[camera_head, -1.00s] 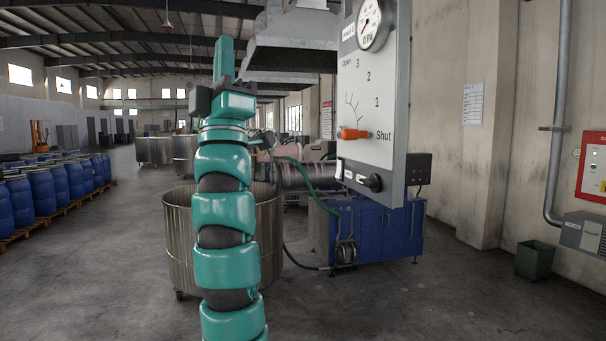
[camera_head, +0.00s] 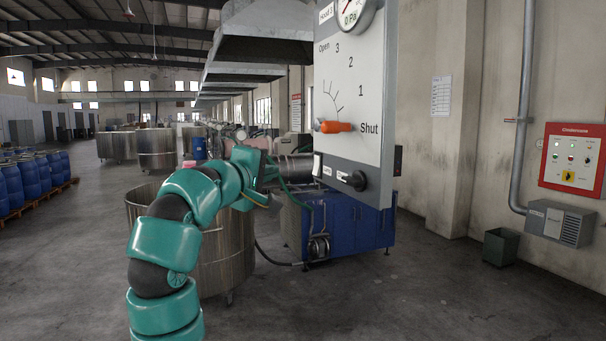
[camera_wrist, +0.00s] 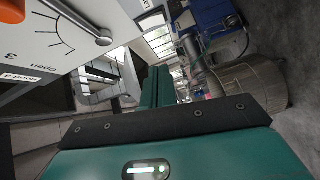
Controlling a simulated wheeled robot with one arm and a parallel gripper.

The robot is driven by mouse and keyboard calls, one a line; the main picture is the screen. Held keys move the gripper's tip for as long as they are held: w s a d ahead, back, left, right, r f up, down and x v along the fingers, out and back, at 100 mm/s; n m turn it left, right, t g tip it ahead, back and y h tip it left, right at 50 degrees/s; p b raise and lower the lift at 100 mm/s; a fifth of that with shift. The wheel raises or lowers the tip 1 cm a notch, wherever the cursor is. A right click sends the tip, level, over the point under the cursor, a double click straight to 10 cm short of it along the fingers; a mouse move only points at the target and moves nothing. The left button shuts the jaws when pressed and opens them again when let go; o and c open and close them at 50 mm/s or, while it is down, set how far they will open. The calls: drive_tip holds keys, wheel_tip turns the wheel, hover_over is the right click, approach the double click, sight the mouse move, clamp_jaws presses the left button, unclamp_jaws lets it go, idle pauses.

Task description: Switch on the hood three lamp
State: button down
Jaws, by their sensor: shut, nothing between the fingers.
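The Hood 3 control panel (camera_head: 350,95) hangs at right of centre in the head view. It carries a white rocker switch (camera_head: 317,166) at its lower left edge and a black knob (camera_head: 353,180) beside it. An orange lever (camera_head: 333,127) points at Shut. My gripper (camera_head: 271,172) is shut and empty, left of the panel's lower edge and apart from the switch in the picture; its depth is hard to judge. In the wrist view my closed teal fingers (camera_wrist: 152,75) extend up the middle, and the panel (camera_wrist: 75,35) shows tilted at upper left.
A large steel vat (camera_head: 228,255) stands behind my arm, with a blue cabinet (camera_head: 345,225) behind the panel. Blue drums (camera_head: 35,180) line the left. A red control box (camera_head: 572,158) is on the right wall. Open floor lies in front.

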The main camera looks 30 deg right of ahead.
drive_tip(key=shift+w+f+n, duration=0.1)
drive_tip(key=shift+f+n, duration=0.4)
drive_tip(key=p, duration=0.7)
approach(316, 165)
drive_tip(key=shift+w+d+f, duration=1)
drive_tip(key=shift+w+d, duration=1.25)
drive_tip(key=shift+d, duration=0.25)
drive_tip(key=shift+f, duration=0.1)
